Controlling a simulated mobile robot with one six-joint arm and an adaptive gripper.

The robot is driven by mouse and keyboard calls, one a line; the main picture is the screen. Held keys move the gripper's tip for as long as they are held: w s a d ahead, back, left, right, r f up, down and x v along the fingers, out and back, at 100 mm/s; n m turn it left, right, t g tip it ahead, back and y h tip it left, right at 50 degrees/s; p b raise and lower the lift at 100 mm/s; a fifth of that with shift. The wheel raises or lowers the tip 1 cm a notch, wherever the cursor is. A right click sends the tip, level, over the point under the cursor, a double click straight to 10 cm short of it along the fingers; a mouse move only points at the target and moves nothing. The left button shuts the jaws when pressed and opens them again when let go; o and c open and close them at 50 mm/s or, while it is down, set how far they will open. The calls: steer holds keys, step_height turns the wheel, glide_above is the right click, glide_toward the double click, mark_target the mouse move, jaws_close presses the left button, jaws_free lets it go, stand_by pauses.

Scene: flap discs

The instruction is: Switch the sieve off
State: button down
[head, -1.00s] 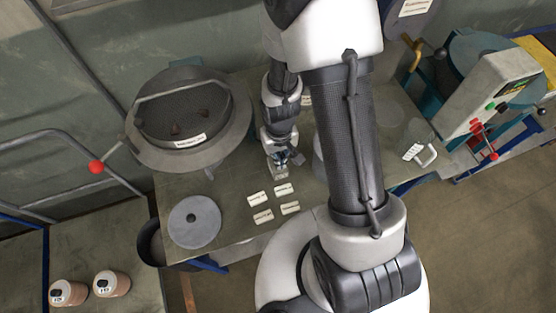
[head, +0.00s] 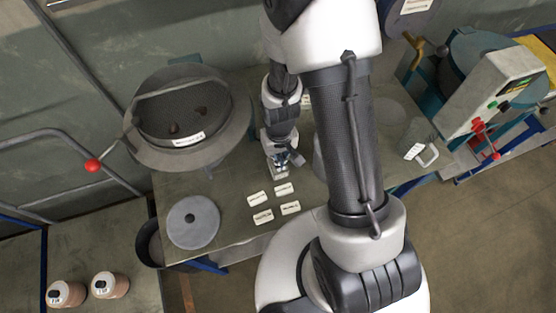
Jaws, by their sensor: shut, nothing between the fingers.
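The sieve (head: 156,112) is a round grey drum with a dark mesh floor and a bar across its top, at the back left of the bench. A few dark lumps (head: 200,111) and a white label (head: 188,139) show on it. A lever with a red ball (head: 92,165) reaches out from its left side. My gripper (head: 288,162) is shut and empty, pointing down low over the bench, to the right of the sieve and apart from it. A small pale plate (head: 280,175) shows just below the fingers. The gripper partly hides it, and I cannot tell whether they touch.
Several white labels (head: 263,217) lie in front of my gripper on the bench (head: 235,235). A grey disc (head: 193,222) lies at the front left. Two capped jars (head: 110,285) stand at lower left. A machine with a control box (head: 497,88) stands at right. My arm hides the bench middle.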

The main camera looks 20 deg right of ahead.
steer(key=shift+f+b, duration=0.3)
steer(key=shift+f, duration=0.05)
steer(key=shift+r+p, duration=2.7)
steer(key=shift+r, duration=0.8)
step_height(320, 180, up, 16)
steer(key=s+t+b, duration=0.2)
steer(key=b, duration=0.2)
steer(key=s+r+t+b, duration=0.2)
steer(key=s+r, duration=0.5)
steer(key=s, duration=0.4)
steer(key=shift+t+b, duration=0.3)
steer(key=shift+b, duration=0.4)
